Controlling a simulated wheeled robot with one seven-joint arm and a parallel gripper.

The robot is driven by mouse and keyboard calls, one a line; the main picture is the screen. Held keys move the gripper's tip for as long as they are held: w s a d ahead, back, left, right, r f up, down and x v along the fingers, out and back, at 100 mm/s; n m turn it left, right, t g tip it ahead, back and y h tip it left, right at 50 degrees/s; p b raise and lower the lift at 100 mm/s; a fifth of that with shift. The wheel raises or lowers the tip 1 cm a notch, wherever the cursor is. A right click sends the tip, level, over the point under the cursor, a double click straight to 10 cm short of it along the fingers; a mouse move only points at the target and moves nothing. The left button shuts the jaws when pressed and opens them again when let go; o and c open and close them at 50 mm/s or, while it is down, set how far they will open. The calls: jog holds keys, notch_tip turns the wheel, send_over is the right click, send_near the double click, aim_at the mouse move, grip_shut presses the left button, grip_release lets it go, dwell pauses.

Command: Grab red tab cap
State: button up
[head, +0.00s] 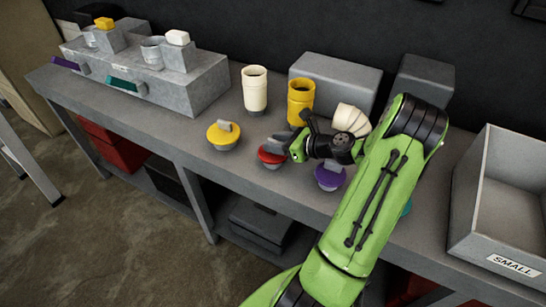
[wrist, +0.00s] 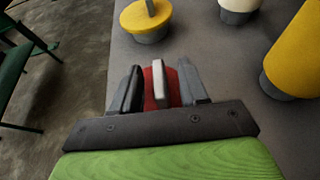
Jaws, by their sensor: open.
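The red tab cap (head: 271,158) sits on the grey bench near its front edge, between a yellow cap and a purple cap. It also shows in the wrist view (wrist: 149,90), with its upright grey tab standing between my two fingers. My gripper (head: 275,148) is open around the tab, with one finger on each side. In the wrist view my gripper (wrist: 161,88) shows a narrow space on both sides of the tab. The lower part of the red cap is hidden behind the gripper body.
A yellow tab cap (head: 223,134) stands left of the red one, a purple cap (head: 329,176) right. Behind are a cream cylinder (head: 255,92) and a yellow cylinder (head: 299,104). A bin labelled SMALL (head: 500,250) stands right; a stepped grey block (head: 190,92) stands left.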

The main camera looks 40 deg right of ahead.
jog(key=shift+w+a+f, duration=0.1)
jog(key=shift+w+f, duration=0.05)
jog(key=shift+w, duration=0.25)
jog(key=shift+s, duration=0.1)
grip_shut()
